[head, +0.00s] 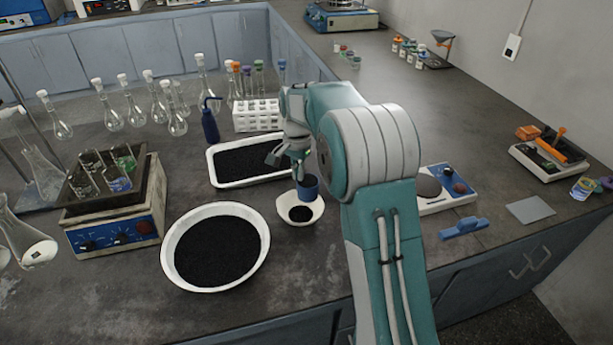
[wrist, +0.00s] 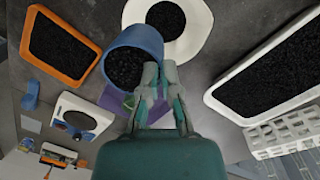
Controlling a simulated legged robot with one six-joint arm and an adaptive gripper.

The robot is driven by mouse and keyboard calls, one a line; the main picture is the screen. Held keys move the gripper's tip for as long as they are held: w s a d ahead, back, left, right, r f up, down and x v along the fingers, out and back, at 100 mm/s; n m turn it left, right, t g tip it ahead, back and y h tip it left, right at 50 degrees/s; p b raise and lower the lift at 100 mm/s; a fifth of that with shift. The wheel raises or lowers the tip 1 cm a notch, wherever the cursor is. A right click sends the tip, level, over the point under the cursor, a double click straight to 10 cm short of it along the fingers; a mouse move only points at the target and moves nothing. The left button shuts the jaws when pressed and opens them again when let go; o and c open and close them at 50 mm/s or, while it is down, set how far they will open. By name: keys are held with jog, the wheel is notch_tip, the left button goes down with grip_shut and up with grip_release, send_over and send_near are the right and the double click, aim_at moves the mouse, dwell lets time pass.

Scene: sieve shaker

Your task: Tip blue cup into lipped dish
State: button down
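The blue cup (head: 309,188) is in my gripper (head: 297,165), above the back right edge of the lipped dish. In the wrist view, the fingers of my gripper (wrist: 159,78) are close together at the wall of the blue cup (wrist: 150,38), near its rim. Black granules show inside the cup. The lipped dish (head: 286,212) is white and round, with a patch of black granules in its middle. It also shows in the wrist view (wrist: 200,32), partly behind the cup. I cannot tell whether granules are falling.
A large white round pan (head: 262,262) of black granules stands front left, and a white rectangular tray (head: 213,172) behind. The wrist view shows an orange-rimmed tray (wrist: 72,77). A hotplate (head: 110,236) with beakers is left; a white balance (head: 445,204) is right of my arm.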

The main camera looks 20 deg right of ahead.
aim_at(309, 185)
jog(key=shift+w+a, duration=2.25)
jog(key=s+d+f+t+y, duration=0.1)
jog(key=d+t+y, duration=0.1)
jog(key=y, duration=0.3)
jog(key=s+d+f+t+y, duration=0.1)
jog(key=d+f+t+y, duration=0.1)
jog(key=y, duration=0.3)
jog(key=s+d+f+t+y, duration=0.1)
jog(key=t+y, duration=0.2)
jog(key=y, duration=0.2)
jog(key=shift+s+d+f+t, duration=0.15)
jog(key=shift+d+f+t, duration=0.15)
jog(key=shift+d+t, duration=0.1)
jog(key=y, duration=0.1)
jog(key=t+y, duration=0.1)
jog(key=d+y, duration=0.1)
jog(key=shift+s+f, duration=0.3)
jog(key=shift+f, duration=0.05)
jog(key=shift+s+d+n+t+y, duration=0.25)
jog(key=shift+n+t+y, duration=0.2)
jog(key=shift+y, duration=0.25)
jog(key=shift+w, duration=0.1)
jog(key=h, duration=0.1)
jog(key=a+r+g+h, duration=0.1)
jog(key=shift+w+r+m+h, duration=0.15)
jog(key=shift+w+m+h, duration=0.15)
jog(key=shift+h, duration=0.1)
jog(key=shift+w+a+g+h, duration=0.1)
jog(key=shift+a+g+h, duration=0.2)
jog(key=shift+h, duration=0.2)
